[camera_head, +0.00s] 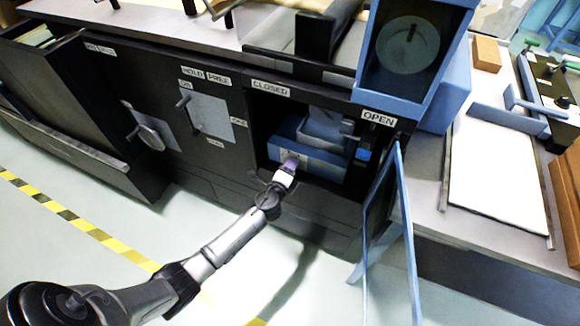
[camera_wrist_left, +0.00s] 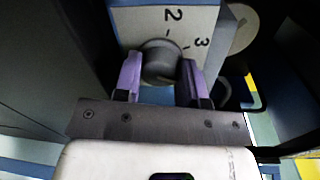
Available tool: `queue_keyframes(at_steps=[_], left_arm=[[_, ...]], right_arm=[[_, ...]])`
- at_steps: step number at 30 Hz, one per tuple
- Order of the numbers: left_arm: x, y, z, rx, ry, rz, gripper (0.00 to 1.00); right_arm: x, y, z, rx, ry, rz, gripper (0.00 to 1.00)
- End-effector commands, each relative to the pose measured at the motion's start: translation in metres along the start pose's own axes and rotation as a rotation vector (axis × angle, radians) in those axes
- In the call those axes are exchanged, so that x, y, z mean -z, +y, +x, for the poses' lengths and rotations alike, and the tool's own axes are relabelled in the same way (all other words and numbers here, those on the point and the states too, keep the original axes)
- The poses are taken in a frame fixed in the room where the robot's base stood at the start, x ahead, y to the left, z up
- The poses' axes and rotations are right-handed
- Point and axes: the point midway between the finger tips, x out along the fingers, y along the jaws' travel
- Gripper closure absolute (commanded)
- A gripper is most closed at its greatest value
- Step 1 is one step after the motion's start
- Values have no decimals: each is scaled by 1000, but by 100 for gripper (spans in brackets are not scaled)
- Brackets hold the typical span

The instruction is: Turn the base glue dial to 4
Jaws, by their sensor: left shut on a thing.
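The base glue dial (camera_wrist_left: 162,60) is a round grey knob on a pale panel (camera_wrist_left: 140,22) in the left wrist view. The numbers 2 and 3 show on the panel beyond the knob; no 4 is visible, and I cannot tell where the dial points. My left gripper (camera_wrist_left: 160,80) has its purple fingers on both sides of the knob, shut on it. In the head view my left gripper (camera_head: 290,164) reaches the front of a blue box (camera_head: 318,160) inside the open compartment and hides the dial. My right gripper is not in view.
A blue-framed door (camera_head: 408,235) stands swung out to the right of the compartment. A CLOSED label (camera_head: 271,88) and an OPEN label (camera_head: 378,118) sit above the opening. Dark cabinet fronts lie left. The floor in front is clear, with yellow-black tape (camera_head: 85,228).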

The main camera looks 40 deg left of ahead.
Motion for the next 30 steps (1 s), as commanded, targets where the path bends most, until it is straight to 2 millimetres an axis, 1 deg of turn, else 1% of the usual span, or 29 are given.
queue_keyframes(at_steps=[6, 20, 21, 28, 30], left_arm=[[0, 0, 0, 0, -4, 43, 86], [0, 0, 0, 0, -5, 51, 86], [0, 0, 0, 0, -5, 51, 60], [0, 0, 0, 0, -5, 50, 38], [0, 0, 0, 0, -5, 50, 37]], right_arm=[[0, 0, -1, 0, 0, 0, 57], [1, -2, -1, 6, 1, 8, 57], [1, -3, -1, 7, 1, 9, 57], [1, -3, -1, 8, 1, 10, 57], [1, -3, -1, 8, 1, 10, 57]])
